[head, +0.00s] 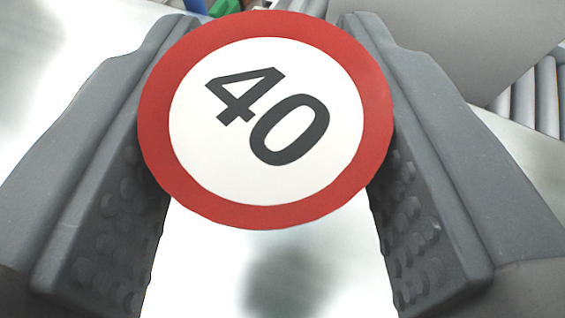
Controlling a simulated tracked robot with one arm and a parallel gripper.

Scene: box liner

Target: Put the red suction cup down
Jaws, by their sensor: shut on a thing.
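A round disc (266,210) with a red rim, a white face and a black "40" is held between the two dark grey fingers of my gripper (268,50). It looks like a speed limit sign, and its face is turned toward the camera. The fingers touch it at its left and right edges. No other red thing that could be a suction cup is seen, and whatever is behind the disc is hidden.
A pale, glossy surface (225,275) with blurred dark patches lies below. Small green (224,7) and blue (196,6) things show at the top edge. A grey panel (465,40) and several grey rounded bars (540,95) stand at the upper right.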

